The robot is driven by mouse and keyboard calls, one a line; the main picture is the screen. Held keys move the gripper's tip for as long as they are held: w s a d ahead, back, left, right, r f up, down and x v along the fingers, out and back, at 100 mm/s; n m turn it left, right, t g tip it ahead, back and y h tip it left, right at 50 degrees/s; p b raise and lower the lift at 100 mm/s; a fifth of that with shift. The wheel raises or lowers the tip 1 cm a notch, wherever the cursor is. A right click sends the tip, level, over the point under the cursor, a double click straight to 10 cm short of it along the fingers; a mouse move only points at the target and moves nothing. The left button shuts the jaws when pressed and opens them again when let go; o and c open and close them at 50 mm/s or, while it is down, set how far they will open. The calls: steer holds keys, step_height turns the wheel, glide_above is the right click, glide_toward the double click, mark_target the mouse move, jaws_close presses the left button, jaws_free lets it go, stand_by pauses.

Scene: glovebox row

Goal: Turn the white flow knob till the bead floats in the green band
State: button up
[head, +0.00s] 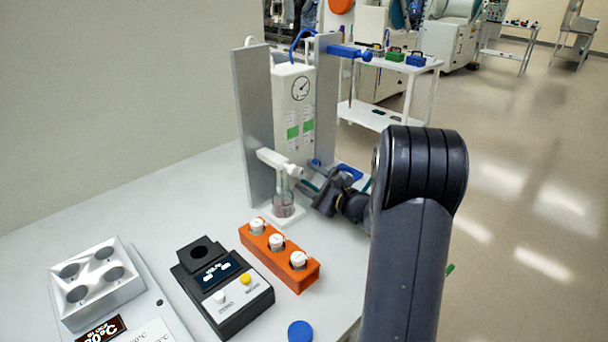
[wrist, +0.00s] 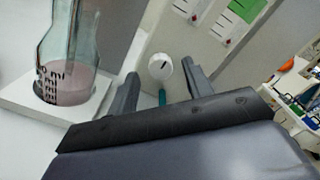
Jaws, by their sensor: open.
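The white flow knob (wrist: 160,66) is on the white panel in the wrist view, with a dark pointer mark on its face. My gripper (wrist: 159,70) is open, with one finger on each side of the knob; I cannot tell whether either finger touches it. In the head view my gripper (head: 318,200) is low in front of the gas panel (head: 292,88), and I cannot make out the knob there. A green band (head: 292,132) shows on a label of the panel, and part of a green band (wrist: 246,8) shows in the wrist view. I cannot make out the bead.
A glass flask (wrist: 68,60) with pinkish liquid stands on a white base left of my gripper. A grey upright (head: 253,125) stands beside the panel. An orange rack (head: 310,279) with white-capped vials and a black device (head: 235,310) sit nearer on the bench.

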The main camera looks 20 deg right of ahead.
steer(key=shift+x, duration=1.25)
steer(key=shift+c, duration=0.6)
steer(key=c, duration=0.9)
steer(key=shift+o, duration=0.2)
